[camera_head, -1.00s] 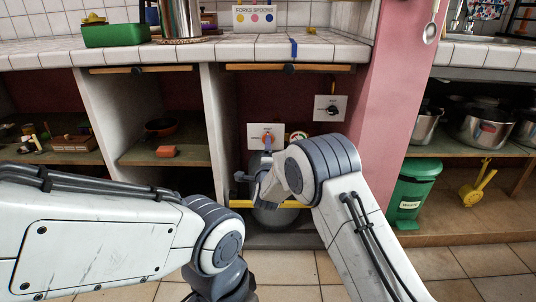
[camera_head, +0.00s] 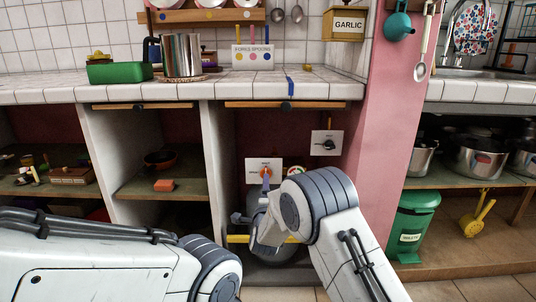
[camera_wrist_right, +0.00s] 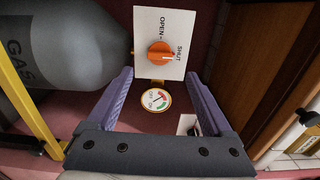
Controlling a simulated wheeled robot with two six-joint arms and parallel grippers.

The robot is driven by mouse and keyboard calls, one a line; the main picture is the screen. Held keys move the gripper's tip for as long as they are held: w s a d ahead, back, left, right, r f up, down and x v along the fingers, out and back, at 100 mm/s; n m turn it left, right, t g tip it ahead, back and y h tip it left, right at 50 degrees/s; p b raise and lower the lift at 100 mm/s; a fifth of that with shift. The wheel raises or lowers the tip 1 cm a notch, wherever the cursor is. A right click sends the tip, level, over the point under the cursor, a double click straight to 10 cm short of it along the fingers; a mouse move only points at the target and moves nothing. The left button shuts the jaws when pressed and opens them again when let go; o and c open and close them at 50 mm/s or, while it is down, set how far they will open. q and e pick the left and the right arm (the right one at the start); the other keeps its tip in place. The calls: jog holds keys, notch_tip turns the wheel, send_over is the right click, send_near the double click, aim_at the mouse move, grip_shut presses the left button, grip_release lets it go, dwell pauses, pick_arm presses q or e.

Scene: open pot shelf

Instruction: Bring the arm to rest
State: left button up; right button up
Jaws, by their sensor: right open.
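My right arm (camera_head: 345,235) reaches in from the lower right of the head view, bent down toward the cupboard bay. Its gripper (camera_wrist_right: 158,76) is open and empty in the right wrist view. Beyond its fingers are a white plate (camera_wrist_right: 174,28) with an orange knob (camera_wrist_right: 160,54) and a round gauge (camera_wrist_right: 155,98). The knob's white mark points toward SHUT. No finger visibly touches the knob. My left arm (camera_head: 90,265) crosses the lower left of the head view; its gripper is out of frame.
A grey gas cylinder (camera_wrist_right: 75,45) stands close beside the right gripper, with a yellow bar (camera_wrist_right: 25,100) across it. A second plate (camera_head: 326,143) with a dark knob is at right. The tiled counter (camera_head: 180,92) overhangs the bay. A green bin (camera_head: 411,222) stands beyond the pink pillar (camera_head: 387,130).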

jog(key=w+b, duration=0.2)
jog(key=w, duration=0.6)
jog(key=shift+b, duration=0.35)
